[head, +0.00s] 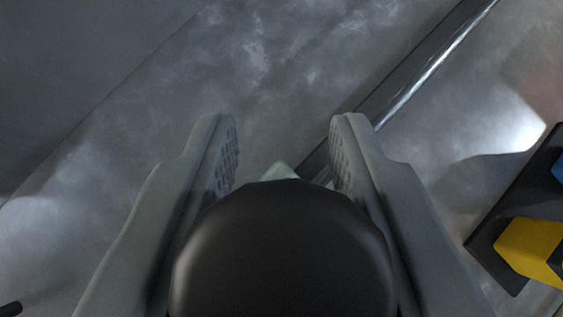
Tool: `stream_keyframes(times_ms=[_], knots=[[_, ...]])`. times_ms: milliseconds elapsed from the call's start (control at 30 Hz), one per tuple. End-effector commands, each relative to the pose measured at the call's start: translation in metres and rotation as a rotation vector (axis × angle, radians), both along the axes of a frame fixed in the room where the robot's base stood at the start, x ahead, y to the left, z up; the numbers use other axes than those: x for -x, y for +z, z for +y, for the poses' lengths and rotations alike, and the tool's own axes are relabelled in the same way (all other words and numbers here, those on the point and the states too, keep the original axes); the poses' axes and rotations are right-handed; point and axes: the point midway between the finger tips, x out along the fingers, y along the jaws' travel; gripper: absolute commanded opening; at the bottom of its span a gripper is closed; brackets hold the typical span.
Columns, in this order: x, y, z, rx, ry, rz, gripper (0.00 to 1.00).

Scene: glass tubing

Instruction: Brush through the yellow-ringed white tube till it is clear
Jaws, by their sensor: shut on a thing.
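My gripper (285,140) points at a grey metal surface, with one finger on each side of a black, rounded object. This object (283,255) looks like the end of the brush handle, and the fingers are shut on it. A small pale green-white tip (280,172) shows just beyond the handle; I cannot tell what it belongs to. The bristles are hidden. No yellow-ringed white tube can be made out in this view.
A dark holder (487,240) with a yellow block (530,247) and a blue piece (559,169) stands at the right edge. A shiny metal edge (425,72) runs diagonally at upper right. The upper-middle surface is bare.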

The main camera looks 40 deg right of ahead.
Motion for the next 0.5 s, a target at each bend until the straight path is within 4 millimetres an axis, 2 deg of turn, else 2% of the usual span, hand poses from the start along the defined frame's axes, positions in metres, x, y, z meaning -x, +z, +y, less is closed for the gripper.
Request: stream_keyframes(times_ms=[133,467,500], knots=[[0.0005,-0.0004,0.0064,0.001,-0.001,0.000,0.00],[0.0005,-0.0003,0.0069,0.001,-0.001,0.000,0.00],[0.0006,-0.0002,0.0069,0.001,-0.001,0.000,0.32]])
